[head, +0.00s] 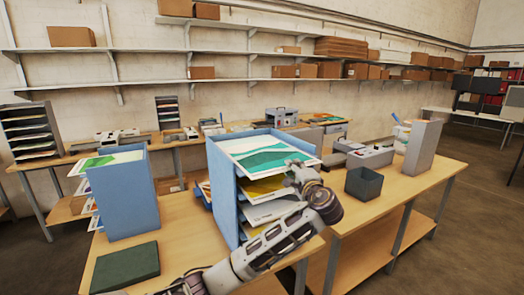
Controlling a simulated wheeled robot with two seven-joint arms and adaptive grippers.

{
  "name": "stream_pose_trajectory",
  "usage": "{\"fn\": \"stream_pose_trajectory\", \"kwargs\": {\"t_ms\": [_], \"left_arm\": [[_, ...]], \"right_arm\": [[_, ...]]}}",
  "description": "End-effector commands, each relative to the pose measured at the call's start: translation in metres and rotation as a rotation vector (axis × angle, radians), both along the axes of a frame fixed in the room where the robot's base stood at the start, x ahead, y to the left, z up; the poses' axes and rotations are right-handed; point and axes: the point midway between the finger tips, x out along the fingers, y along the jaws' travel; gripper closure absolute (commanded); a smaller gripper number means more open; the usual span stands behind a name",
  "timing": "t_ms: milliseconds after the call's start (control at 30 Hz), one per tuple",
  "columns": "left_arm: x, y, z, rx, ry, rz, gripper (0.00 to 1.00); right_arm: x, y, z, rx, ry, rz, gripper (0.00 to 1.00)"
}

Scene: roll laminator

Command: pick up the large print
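A large print (262,150) with green bands and white edges lies on the top shelf of the blue paper rack (224,203). It overhangs the rack's front edge.
More sheets lie on lower shelves of the rack. A second blue rack (122,200) and a dark green box (125,267) stand at left.

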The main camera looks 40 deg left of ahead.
Motion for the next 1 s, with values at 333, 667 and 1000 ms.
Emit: {"fn": "stream_pose_trajectory", "kwargs": {"t_ms": [333, 667, 1000], "left_arm": [[0.0083, 0.0108, -0.0003, -0.001, 0.0, 0.0, 0.72], [0.0081, 0.0105, -0.0005, -0.001, 0.001, 0.0, 0.72], [0.008, 0.0104, -0.0006, -0.001, 0.001, 0.0, 1.0]], "right_arm": [[0.0, -0.0046, 0.0048, -0.005, 0.0, 0.002, 1.0], [-0.0001, -0.0052, 0.0045, -0.005, 0.0, 0.003, 1.0], [-0.0002, -0.0043, 0.0045, -0.004, 0.0, 0.002, 1.0]]}}
